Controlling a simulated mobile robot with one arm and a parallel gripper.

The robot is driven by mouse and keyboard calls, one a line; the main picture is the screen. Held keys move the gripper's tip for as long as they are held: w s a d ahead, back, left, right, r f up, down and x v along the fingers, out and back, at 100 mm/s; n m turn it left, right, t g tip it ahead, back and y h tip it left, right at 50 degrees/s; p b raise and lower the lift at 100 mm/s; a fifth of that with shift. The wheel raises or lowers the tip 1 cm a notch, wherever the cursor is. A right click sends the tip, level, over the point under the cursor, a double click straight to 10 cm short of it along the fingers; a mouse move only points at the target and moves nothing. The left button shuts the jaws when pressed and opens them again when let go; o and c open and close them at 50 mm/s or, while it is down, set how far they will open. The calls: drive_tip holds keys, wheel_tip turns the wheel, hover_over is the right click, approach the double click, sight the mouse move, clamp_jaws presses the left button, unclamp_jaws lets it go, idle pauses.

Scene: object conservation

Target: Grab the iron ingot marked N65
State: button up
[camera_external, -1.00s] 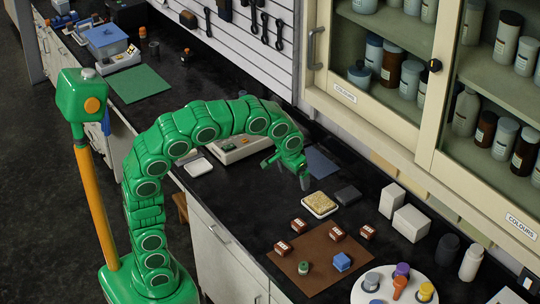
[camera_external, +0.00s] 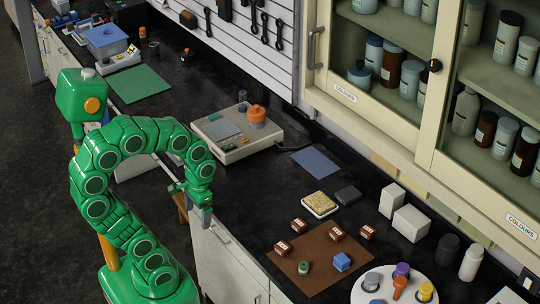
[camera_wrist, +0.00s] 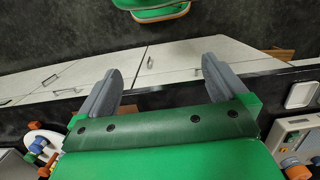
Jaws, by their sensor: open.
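Several small reddish-brown blocks with white labels, which look like the ingots, lie in the external view. One (camera_external: 299,225) is at the back left of the brown mat, one (camera_external: 283,248) at its left edge, one (camera_external: 337,233) at its back and one (camera_external: 367,232) by its right corner. The labels are too small to read, so I cannot tell which is N65. My gripper (camera_external: 190,201) is open and empty by the bench's front edge, left of the mat and well apart from the blocks. In the wrist view its fingers (camera_wrist: 163,76) are spread above cabinet fronts.
The brown mat (camera_external: 318,262) also holds a blue block (camera_external: 342,262) and a small green item (camera_external: 303,268). A round white tray (camera_external: 421,282) with coloured-top bottles stands to its right. White boxes (camera_external: 410,222) and a device with an orange knob (camera_external: 257,115) stand behind.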

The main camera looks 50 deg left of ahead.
drive_tip(key=shift+s+f, duration=0.25)
drive_tip(key=shift+s, duration=0.35)
drive_tip(key=shift+s+f, duration=0.2)
drive_tip(key=shift+s, duration=0.35)
drive_tip(key=c, duration=0.5)
drive_tip(key=shift+w, duration=0.1)
drive_tip(key=w+d+n+h, duration=0.4)
drive_tip(key=w+d, duration=0.4)
drive_tip(key=w, duration=0.5)
drive_tip(key=n+h, duration=0.7)
drive_tip(key=n, duration=0.3)
approach(366, 228)
drive_tip(key=s+r, duration=0.2)
drive_tip(key=s, duration=0.5)
drive_tip(key=s+r, duration=0.3)
drive_tip(key=s, duration=0.5)
drive_tip(key=w+f+n+t, duration=0.1)
drive_tip(key=w+f, duration=0.1)
drive_tip(key=w, duration=0.2)
drive_tip(key=w+d+f+n+t+h, duration=0.1)
drive_tip(key=w+f+n, duration=0.1)
drive_tip(key=w, duration=0.3)
drive_tip(key=w+f+n+t+h, duration=0.1)
drive_tip(key=w+f+n, duration=0.1)
drive_tip(key=w+f, duration=0.1)
drive_tip(key=shift+w+d+f, duration=0.25)
drive_tip(key=shift+w+f, duration=0.15)
drive_tip(key=shift+w, duration=0.3)
drive_tip(key=shift+x, duration=3.85)
